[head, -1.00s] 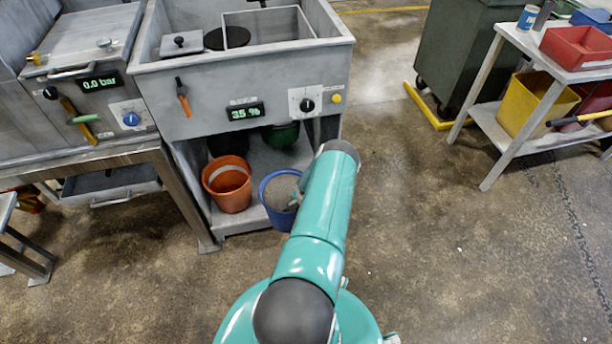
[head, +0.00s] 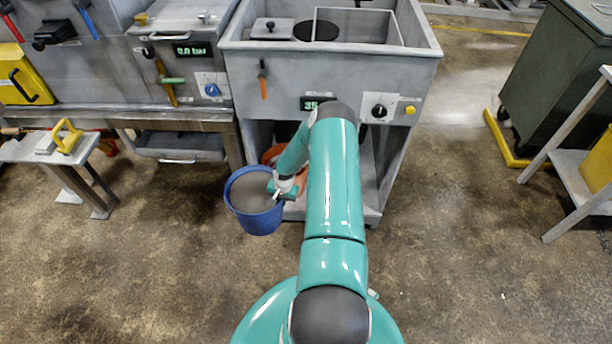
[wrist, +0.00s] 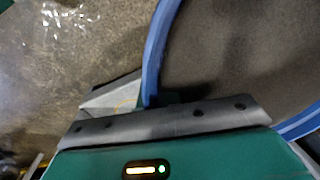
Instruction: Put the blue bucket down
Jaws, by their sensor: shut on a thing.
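The blue bucket (head: 257,222) is full of grey, sandy-looking material. It is in front of the grey machine's lower shelf, left of my arm in the head view, and appears to be held above the floor. My gripper (head: 283,188) is shut on the bucket's right rim. In the wrist view, the bucket's blue rim (wrist: 154,50) runs into the gripper's jaws (wrist: 150,103), with the grey contents beyond it. The bucket looks roughly upright. My arm hides part of the machine and its shelf.
An orange bucket (head: 270,154) sits on the machine's lower shelf, mostly hidden by my arm. A small low table (head: 25,150) with a yellow-handled item stands at the left. A dark green bin (head: 560,75) and a shelf cart (head: 575,165) stand at the right. The foreground floor is clear.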

